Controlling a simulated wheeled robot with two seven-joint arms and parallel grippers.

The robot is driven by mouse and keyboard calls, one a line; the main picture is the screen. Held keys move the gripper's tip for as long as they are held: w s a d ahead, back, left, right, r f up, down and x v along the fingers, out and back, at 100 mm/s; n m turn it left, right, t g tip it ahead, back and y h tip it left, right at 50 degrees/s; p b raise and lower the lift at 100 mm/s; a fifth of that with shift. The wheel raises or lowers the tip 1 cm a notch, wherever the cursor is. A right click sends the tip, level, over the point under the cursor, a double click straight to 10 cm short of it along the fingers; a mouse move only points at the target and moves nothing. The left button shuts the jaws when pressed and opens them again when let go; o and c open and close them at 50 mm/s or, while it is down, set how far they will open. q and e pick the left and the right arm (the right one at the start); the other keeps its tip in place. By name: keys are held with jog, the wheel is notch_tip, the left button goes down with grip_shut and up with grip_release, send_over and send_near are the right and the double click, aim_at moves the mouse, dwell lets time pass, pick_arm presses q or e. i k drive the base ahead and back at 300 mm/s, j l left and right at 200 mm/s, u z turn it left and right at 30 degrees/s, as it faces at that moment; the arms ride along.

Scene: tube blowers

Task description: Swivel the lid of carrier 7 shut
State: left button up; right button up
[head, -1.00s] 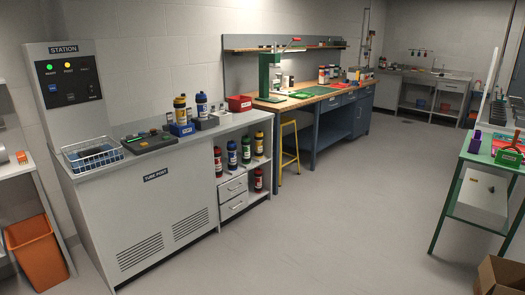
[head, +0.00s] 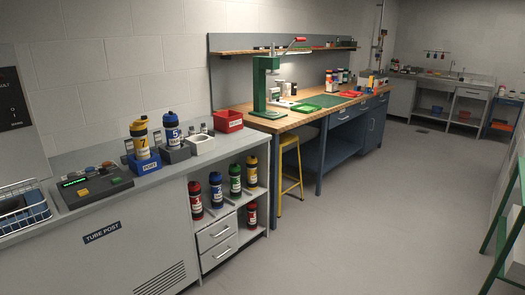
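Carrier 7 (head: 141,143) is a yellow canister with a dark "7" on its side. It stands upright in a blue labelled holder (head: 147,166) on the grey tube post counter. Neither of my grippers is in view.
A control box (head: 92,187) and a wire basket (head: 22,210) are left of carrier 7. A white block (head: 201,145) and red bin (head: 229,120) are right. Several carriers stand on shelves below. A wooden workbench (head: 300,115) adjoins; the floor in front is clear.

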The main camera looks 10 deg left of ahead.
aim_at(143, 119)
jog(key=i+l, duration=0.1)
jog(key=i, duration=1.65)
jog(key=i+u, duration=0.3)
jog(key=i, duration=0.2)
jog(key=i+l+u, duration=0.3)
jog(key=i, duration=0.15)
jog(key=i+l+u, duration=0.15)
jog(key=i+u, duration=0.15)
jog(key=i, duration=0.15)
jog(key=i+l+u, duration=0.3)
jog(key=i+l, duration=0.1)
